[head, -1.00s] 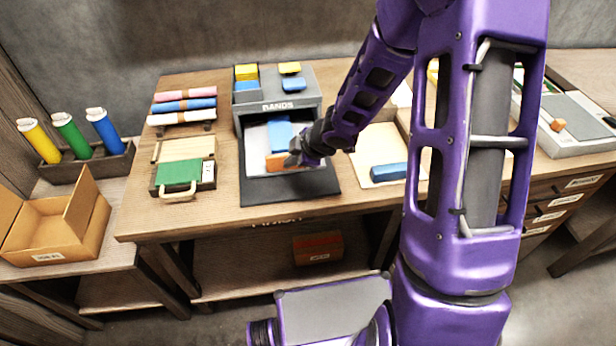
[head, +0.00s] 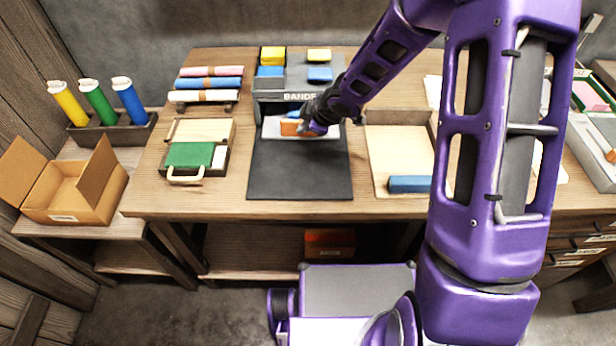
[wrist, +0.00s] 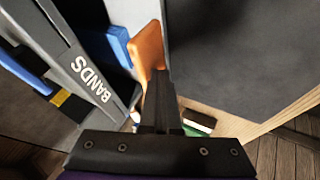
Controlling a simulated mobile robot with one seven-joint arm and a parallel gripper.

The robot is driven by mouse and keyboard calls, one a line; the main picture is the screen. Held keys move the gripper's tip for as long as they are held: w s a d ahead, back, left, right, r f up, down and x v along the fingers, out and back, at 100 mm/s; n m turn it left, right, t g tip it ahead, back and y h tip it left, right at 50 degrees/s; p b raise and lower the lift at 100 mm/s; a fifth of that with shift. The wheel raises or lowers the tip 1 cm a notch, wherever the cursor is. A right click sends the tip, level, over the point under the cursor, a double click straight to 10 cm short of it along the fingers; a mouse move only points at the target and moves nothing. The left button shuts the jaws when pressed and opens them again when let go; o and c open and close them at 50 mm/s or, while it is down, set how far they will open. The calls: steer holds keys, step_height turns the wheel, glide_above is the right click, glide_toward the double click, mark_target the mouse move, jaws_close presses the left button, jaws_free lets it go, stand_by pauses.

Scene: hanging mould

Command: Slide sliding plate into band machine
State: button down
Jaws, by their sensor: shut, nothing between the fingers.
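The band machine (head: 300,97) is a grey box marked BANDS, with yellow and blue blocks on top. The pale sliding plate (head: 326,132) lies mostly under its front opening, with its front strip showing on the black base. An orange block (head: 290,127) stands at the plate's front edge; it also shows in the wrist view (wrist: 148,48), beside a blue piece (wrist: 118,44). My gripper (head: 308,124) is shut and empty. Its fingertips (wrist: 161,80) are against or very close to the orange block. The plate's rear part is hidden inside the machine.
The black base (head: 300,175) in front of the machine is clear. A green case (head: 190,154) and rolled cloths (head: 210,84) lie to its left. A pale board (head: 392,150) with a blue bar (head: 409,184) lies to its right, near my arm.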

steer(key=shift+w+r+p, duration=0.1)
steer(key=shift+w+p, duration=0.3)
steer(key=shift+w, duration=0.6)
